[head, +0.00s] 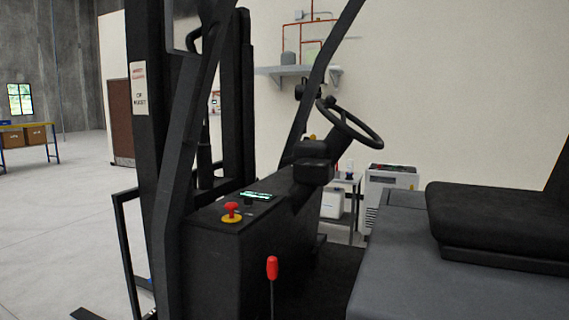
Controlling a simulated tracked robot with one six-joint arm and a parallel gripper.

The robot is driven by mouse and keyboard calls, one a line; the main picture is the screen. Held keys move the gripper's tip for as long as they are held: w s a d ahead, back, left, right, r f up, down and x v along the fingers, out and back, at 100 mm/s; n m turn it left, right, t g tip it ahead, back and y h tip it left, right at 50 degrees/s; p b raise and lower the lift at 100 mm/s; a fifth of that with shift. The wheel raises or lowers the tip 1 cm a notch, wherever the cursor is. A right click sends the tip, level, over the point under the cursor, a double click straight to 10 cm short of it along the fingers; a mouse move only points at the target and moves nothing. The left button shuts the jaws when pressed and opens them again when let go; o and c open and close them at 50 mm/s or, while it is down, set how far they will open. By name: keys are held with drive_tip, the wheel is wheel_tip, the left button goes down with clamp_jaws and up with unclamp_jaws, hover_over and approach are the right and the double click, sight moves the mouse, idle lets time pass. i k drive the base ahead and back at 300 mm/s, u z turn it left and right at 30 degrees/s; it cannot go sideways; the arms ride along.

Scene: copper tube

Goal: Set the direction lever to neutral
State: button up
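A black forklift fills the middle and right of the head view. Its steering wheel (352,124) sits on a dark column with a bulky housing (313,162). A small yellow piece (311,138) shows just above the housing; it is too small to make out. A lever with a red grip (272,267) stands upright on a thin stalk at the lower middle, in front of the dash side. No marking shows which lever is the direction lever, and I cannot tell its setting. My gripper is not in view.
The dash (216,245) carries a red and yellow emergency button (231,212) and a small lit display (255,196). Black frame posts (180,190) cross the left side. The seat (500,220) is at right. Open grey floor (55,220) lies at left.

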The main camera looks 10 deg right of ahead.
sight(287, 160)
drive_tip(key=k, duration=1.25)
drive_tip(key=u, duration=0.7)
drive_tip(key=i, duration=2.35)
drive_tip(key=z, duration=0.5)
